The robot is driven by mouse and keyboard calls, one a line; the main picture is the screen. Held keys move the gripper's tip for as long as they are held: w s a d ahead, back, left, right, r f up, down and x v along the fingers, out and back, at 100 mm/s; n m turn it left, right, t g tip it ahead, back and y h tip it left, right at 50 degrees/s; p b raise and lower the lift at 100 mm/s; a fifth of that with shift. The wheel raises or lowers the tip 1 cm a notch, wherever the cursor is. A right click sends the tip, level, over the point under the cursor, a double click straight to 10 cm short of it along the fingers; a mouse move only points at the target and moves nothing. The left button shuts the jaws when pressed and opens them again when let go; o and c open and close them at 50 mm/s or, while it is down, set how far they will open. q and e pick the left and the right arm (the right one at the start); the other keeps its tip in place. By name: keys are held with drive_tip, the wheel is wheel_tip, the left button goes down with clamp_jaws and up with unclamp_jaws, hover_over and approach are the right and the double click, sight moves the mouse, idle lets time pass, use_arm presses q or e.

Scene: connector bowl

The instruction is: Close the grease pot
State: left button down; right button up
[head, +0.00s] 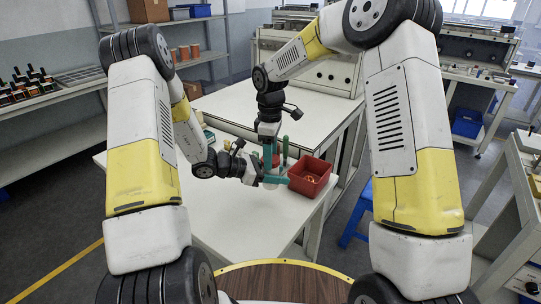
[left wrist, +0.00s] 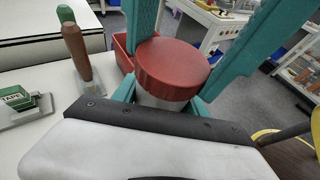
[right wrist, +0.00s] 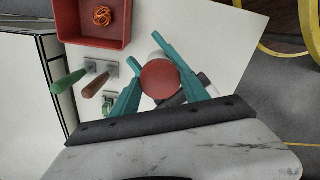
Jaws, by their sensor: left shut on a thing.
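The grease pot (left wrist: 160,102) is a white pot standing upright between the teal fingers of my left gripper (head: 277,182), which is shut on it from the side. Its round red lid (left wrist: 172,68) sits on top of the pot and also shows from above in the right wrist view (right wrist: 160,79). I cannot tell whether the lid is tight. My right gripper (head: 276,154) points down from above, one finger on each side of the lid. The fingers look close to its rim, but I cannot tell whether they grip it.
A red bin (head: 310,176) holding an orange coil (right wrist: 102,16) stands right of the pot. The white table's (head: 235,225) front part is clear.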

drive_tip(key=c, duration=0.5)
drive_tip(key=m, duration=0.3)
drive_tip(key=shift+c, duration=0.2)
drive_tip(key=o, duration=1.5)
drive_tip(key=shift+o, duration=0.2)
drive_tip(key=shift+s+a, duration=0.1)
drive_tip(key=shift+r, duration=0.1)
drive_tip(key=shift+r, duration=2.2)
